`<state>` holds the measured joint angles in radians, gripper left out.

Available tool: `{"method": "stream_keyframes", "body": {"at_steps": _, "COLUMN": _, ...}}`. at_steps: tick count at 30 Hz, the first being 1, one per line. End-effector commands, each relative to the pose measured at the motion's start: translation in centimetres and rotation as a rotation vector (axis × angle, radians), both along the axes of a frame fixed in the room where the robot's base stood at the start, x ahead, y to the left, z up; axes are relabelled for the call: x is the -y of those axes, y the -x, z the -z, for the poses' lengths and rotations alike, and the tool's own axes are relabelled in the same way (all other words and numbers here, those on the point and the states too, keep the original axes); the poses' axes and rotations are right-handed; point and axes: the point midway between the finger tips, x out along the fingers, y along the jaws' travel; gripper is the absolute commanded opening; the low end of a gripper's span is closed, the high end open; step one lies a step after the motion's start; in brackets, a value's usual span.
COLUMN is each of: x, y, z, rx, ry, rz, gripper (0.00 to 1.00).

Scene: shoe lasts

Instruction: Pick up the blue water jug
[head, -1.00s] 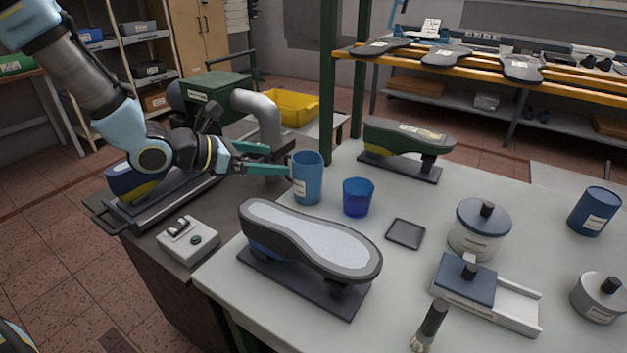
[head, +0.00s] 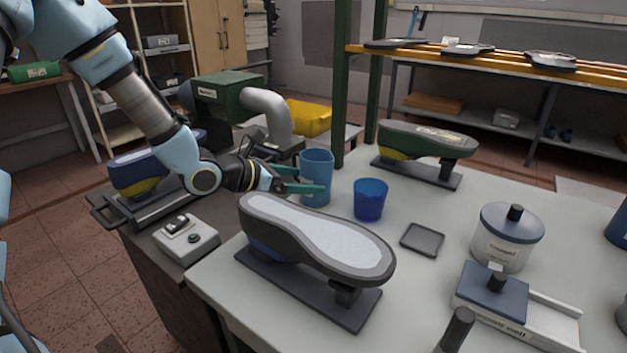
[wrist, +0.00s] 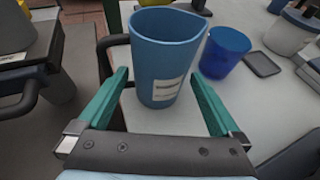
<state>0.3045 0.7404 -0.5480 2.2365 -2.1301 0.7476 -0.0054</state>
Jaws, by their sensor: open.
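The blue water jug (head: 316,170) stands upright on the grey table near its back left edge. In the wrist view the jug (wrist: 165,62) sits ahead of and between the two teal fingers, with a white label facing the camera. My gripper (head: 305,181) is open at the jug, coming from the left; the wrist view also shows the gripper (wrist: 158,85) with a finger on each side of the jug's near part. Whether either finger touches it I cannot tell.
A darker blue cup (head: 370,200) stands close right of the jug. A shoe last with its sole up (head: 315,235) lies in front, and a green shoe last (head: 425,142) is behind. A small dark tray (head: 422,240) and a lidded pot (head: 507,238) are further right.

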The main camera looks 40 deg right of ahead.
Motion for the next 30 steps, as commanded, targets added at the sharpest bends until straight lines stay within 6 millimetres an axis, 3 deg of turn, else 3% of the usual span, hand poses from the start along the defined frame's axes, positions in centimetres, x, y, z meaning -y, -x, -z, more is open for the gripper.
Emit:
{"method": "stream_keyframes", "body": {"at_steps": 18, "x": 6.3, "y": 0.8, "z": 2.5, "rx": 0.000, "ry": 0.000, "rz": 0.000, "gripper": 1.00}}
{"method": "stream_keyframes", "body": {"at_steps": 26, "x": 6.7, "y": 0.8, "z": 2.8, "rx": 0.001, "ry": 0.000, "rz": -0.001, "gripper": 1.00}}
{"method": "stream_keyframes", "body": {"at_steps": 30, "x": 6.6, "y": 0.8, "z": 2.8, "rx": 0.001, "ry": 0.000, "rz": -0.001, "gripper": 0.86}}
